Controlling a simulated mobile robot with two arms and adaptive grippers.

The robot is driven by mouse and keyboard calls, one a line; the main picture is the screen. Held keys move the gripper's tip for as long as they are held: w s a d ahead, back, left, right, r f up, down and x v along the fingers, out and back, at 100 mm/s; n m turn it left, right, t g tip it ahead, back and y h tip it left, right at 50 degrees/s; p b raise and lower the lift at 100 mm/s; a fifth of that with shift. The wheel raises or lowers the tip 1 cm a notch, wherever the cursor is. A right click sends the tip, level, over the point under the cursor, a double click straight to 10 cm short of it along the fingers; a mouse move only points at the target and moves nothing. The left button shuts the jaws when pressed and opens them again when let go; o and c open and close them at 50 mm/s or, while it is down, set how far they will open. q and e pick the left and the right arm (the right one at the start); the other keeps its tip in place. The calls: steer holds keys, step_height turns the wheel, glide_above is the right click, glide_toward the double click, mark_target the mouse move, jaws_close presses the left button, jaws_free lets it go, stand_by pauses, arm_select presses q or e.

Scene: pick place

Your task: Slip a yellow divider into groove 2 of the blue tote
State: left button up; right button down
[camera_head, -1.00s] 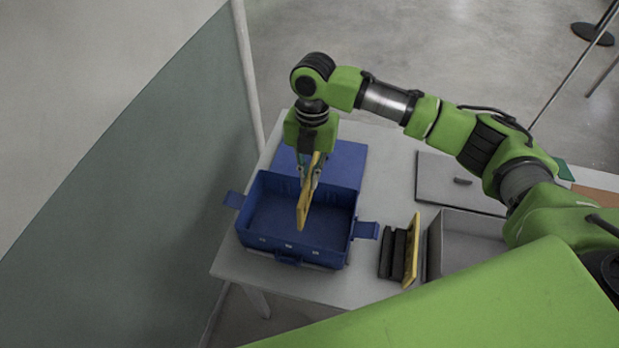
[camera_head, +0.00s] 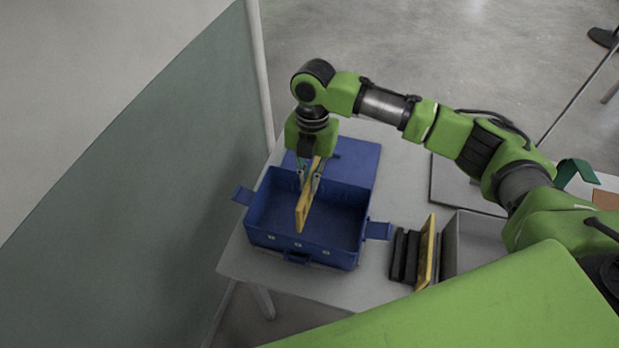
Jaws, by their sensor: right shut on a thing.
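The blue tote (camera_head: 347,258) stands open on the table, its blue lid lying flat behind it. My right gripper (camera_head: 309,180) is shut on a yellow divider (camera_head: 303,214) and holds it on edge, tilted, over the left part of the tote. The divider's lower end shows against the tote's inside; I cannot tell how deep it reaches or whether it touches a wall. The grooves are too small to make out. Another yellow divider (camera_head: 425,252) stands in a black rack (camera_head: 404,254) to the right of the tote. My left gripper is not in view.
The white table (camera_head: 260,271) has free room between the tote and the rack. A grey open box (camera_head: 474,238) stands right of the rack. A grey flat panel (camera_head: 455,184) lies behind it. A green-grey wall panel (camera_head: 150,190) rises on the left.

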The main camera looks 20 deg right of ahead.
mark_target(309, 197)
steer(key=shift+f, duration=0.5)
steer(key=shift+r+p, duration=0.1)
steer(key=shift+p, duration=0.7)
stand_by(0.5)
steer(key=shift+f+b, duration=0.75)
steer(key=shift+f, duration=1.25)
stand_by(0.6)
steer(key=shift+f+b, duration=1.2)
steer(key=shift+f, duration=1.25)
stand_by(0.4)
steer(key=c, duration=2.1)
jaws_free()
steer(key=c, duration=0.3)
